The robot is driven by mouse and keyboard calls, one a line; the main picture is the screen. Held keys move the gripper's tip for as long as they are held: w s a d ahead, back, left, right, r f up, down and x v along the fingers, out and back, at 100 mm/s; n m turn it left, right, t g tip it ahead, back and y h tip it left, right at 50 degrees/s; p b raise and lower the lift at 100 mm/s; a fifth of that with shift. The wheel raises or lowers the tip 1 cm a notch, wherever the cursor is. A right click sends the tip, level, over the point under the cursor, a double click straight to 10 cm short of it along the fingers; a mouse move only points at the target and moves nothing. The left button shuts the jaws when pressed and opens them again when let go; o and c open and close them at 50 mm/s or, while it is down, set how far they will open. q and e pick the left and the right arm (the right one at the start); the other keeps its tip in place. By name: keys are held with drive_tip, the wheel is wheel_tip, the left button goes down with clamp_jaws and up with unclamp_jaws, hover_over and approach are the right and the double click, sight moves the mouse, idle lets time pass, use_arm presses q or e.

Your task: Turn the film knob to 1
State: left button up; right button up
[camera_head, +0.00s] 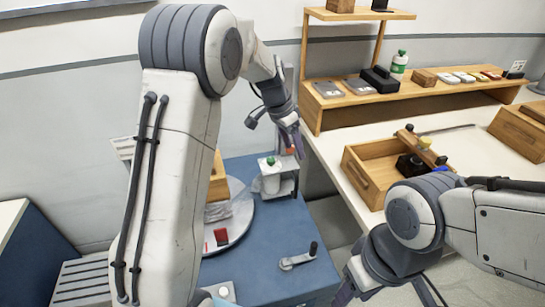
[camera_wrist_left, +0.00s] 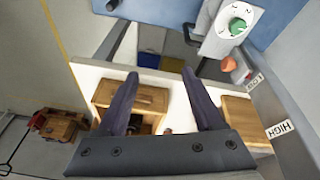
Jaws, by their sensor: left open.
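A green knob (camera_wrist_left: 237,24) sits on a white plate with small marks around it, at the top right of the left wrist view. The marks are too small to read, and I cannot tell where the knob points. In the head view a green top (camera_head: 270,161) shows on a white body on the blue cabinet. My left gripper (camera_head: 294,138) is above and beside it, fingers down; its open, empty fingers also show in the left wrist view (camera_wrist_left: 160,73). My right gripper (camera_head: 385,290) is low in the head view, its fingertips partly cut off.
An orange-red knob (camera_wrist_left: 229,63) is close to the green one. A blue cabinet (camera_head: 260,248) carries a crank handle (camera_head: 298,257) and a round plate. To the right, a white table holds an open wooden drawer box (camera_head: 362,178) and a wooden shelf (camera_head: 330,108) with small items.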

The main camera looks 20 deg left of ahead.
use_arm(q)
drive_tip(key=t, duration=0.1)
approach(270, 159)
drive_tip(key=r, duration=0.2)
drive_tip(key=x, duration=1)
drive_tip(key=shift+s+a+f+p, duration=0.2)
drive_tip(key=shift+s+f+p, duration=0.05)
drive_tip(key=shift+p, duration=0.15)
clamp_jaws()
